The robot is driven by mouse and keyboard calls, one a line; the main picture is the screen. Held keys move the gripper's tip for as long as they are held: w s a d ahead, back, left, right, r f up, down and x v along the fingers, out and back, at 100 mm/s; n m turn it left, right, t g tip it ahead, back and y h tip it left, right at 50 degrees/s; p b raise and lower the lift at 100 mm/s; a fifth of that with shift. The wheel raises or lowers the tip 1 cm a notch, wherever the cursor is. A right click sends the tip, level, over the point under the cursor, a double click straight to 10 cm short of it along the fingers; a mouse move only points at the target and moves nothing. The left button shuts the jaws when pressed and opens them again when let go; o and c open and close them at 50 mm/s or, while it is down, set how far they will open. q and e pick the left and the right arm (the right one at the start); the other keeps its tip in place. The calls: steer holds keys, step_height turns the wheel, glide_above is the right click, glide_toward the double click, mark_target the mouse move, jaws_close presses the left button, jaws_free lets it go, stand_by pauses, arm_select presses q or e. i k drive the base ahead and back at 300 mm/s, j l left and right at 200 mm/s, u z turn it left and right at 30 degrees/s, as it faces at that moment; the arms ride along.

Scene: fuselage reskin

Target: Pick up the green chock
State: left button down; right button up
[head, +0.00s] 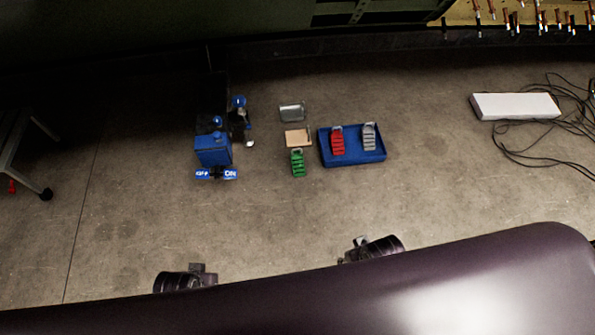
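The green chock (297,162) is a small ribbed piece lying on the concrete floor, just left of a blue tray (352,160). No gripper is near it. Two dark shapes at the bottom, in front of the purple curved surface, look like my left gripper (185,279) and my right gripper (372,249). Both are well short of the chock, with open floor between. Their fingers cannot be made out, and neither visibly holds anything.
The tray holds a red chock (338,142) and a grey chock (369,137). A tan block (298,138) and a grey metal piece (291,112) lie behind the green chock. A blue-and-black device (213,150) stands left. A white slab (515,106) and cables (563,145) lie right.

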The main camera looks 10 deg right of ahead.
mark_target(296, 157)
steer(key=i+j, duration=0.4)
steer(key=j, duration=0.15)
steer(key=i+j, duration=0.4)
steer(key=j, duration=0.2)
